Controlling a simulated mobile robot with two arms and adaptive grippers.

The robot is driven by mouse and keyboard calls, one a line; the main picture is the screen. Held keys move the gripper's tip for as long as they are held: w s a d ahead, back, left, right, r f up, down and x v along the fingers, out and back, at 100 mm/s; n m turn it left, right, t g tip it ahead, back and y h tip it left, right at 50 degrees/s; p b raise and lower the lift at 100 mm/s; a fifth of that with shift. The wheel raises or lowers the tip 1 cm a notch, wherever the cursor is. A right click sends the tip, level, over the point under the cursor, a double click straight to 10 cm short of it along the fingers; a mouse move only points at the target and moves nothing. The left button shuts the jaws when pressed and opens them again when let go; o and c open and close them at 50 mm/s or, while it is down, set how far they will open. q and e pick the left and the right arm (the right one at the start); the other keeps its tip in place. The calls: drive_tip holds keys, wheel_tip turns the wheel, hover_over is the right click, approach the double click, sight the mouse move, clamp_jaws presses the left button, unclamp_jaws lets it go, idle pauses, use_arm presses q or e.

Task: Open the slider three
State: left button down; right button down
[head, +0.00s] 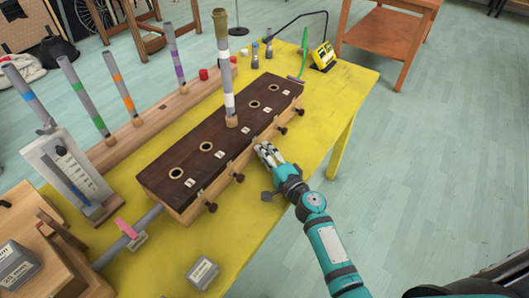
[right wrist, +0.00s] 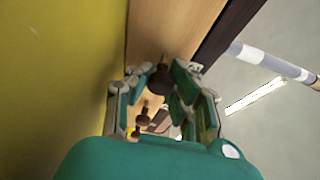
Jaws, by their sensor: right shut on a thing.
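A long dark-topped wooden box (head: 165,190) stands on the yellow table, with several round holes in its top and small number tags beside them. Dark knobs stick out along its front side, among them a near one (head: 211,207) and a far one (head: 299,112). A tall grey pipe with white bands (head: 228,85) stands upright in the middle hole. My right gripper (head: 264,149) is at the middle of the front side, shut on the middle slider knob, which the fingers hide in the head view. In the right wrist view the dark knob (right wrist: 158,80) sits between the fingers. My left gripper is out of view.
A wooden rail with several banded pipes (head: 112,90) stands behind the box. A grey gauge board (head: 68,172) and a pink clip (head: 126,228) are at the left. A small labelled block (head: 202,273) lies near the front.

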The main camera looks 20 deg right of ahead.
drive_tip(key=shift+s+f, duration=0.1)
idle(0.3)
drive_tip(key=shift+s+d+f+b, duration=0.1)
drive_tip(key=shift+s+d+b, duration=0.3)
drive_tip(key=shift+s+d, duration=0.5)
drive_tip(key=shift+s, duration=0.2)
drive_tip(key=c, duration=1.5)
unclamp_jaws()
drive_tip(key=shift+o, duration=0.5)
drive_tip(key=shift+r, duration=0.2)
drive_tip(key=v, duration=1.2)
